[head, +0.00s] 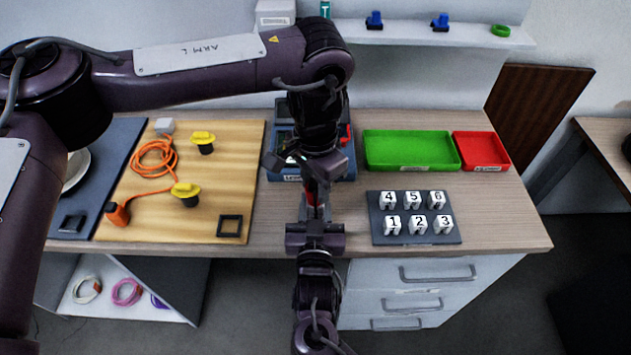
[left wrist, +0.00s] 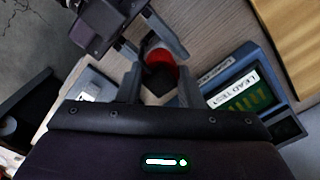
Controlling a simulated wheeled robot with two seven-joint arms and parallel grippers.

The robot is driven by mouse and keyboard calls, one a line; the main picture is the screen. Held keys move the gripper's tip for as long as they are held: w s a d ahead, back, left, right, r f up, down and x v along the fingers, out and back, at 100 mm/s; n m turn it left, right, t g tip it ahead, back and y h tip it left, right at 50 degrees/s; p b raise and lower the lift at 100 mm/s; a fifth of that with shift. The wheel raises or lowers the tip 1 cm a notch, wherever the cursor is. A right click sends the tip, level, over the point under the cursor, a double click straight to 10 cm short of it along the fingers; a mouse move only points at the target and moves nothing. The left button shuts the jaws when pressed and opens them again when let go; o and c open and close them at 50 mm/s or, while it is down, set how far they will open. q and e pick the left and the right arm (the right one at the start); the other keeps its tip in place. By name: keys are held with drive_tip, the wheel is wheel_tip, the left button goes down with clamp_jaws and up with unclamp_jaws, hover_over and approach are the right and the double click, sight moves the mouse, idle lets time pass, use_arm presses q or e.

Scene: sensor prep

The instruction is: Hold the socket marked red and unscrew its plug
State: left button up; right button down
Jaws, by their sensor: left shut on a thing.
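A connector with a red body, the socket marked red (head: 311,198), is held in the air between my two grippers above the table's front part. In the left wrist view it shows as a red body (left wrist: 161,56) with a dark block at its near end and a pale part at its far end. My left gripper (left wrist: 158,80) is shut on it, with a finger on each side. My right gripper (head: 312,215) comes from the front; its fingers lie on both sides of the far end. Whether they press on it is hidden. I cannot make out the plug separately.
A blue case (head: 345,168) labelled LEAD TEST stands behind the grippers. A green tray (head: 410,165), a red tray (head: 482,165) and a dark rack (head: 380,237) of numbered white blocks are at right. A wooden board (head: 190,222) with an orange cable (head: 152,155) is at left.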

sight(315, 182)
use_arm(q)
drive_tip(key=shift+w+n, duration=0.1)
drive_tip(key=shift+n, duration=0.4)
drive_tip(key=shift+r, duration=0.2)
drive_tip(key=shift+r, duration=0.9)
drive_tip(key=shift+r, duration=0.1)
drive_tip(key=shift+r, duration=1.95)
use_arm(e)
drive_tip(key=c, duration=0.9)
unclamp_jaws()
drive_tip(key=shift+c, duration=0.2)
